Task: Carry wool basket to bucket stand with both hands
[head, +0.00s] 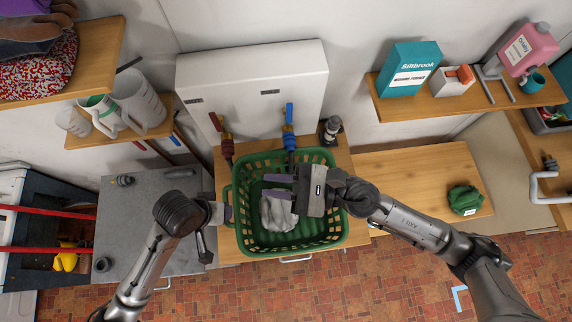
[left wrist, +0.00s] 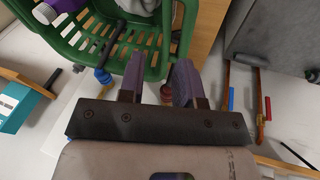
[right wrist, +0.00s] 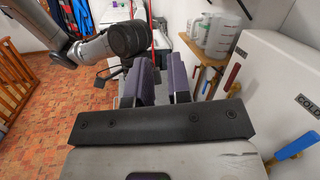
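The green slatted basket (head: 333,232) stands on a wooden top below the red and blue taps, with a pale grey wool bundle (head: 277,212) inside. My left gripper (head: 226,213) is at the basket's left side. In the left wrist view its purple fingers (left wrist: 160,82) are apart, and the basket's green side (left wrist: 92,38) shows behind and between them; contact is unclear. My right gripper (head: 280,187) is over the basket's interior, pointing left. In the right wrist view its fingers (right wrist: 165,82) are apart with nothing between them. No surface is clearly identifiable as the bucket stand.
A grey-topped unit (head: 140,215) stands left of the basket, with small dark fittings on it. A mostly clear wooden surface (head: 400,175) to the right carries a green item (head: 464,200). Shelves with jugs (head: 135,100) and a teal box (head: 408,70) hang above.

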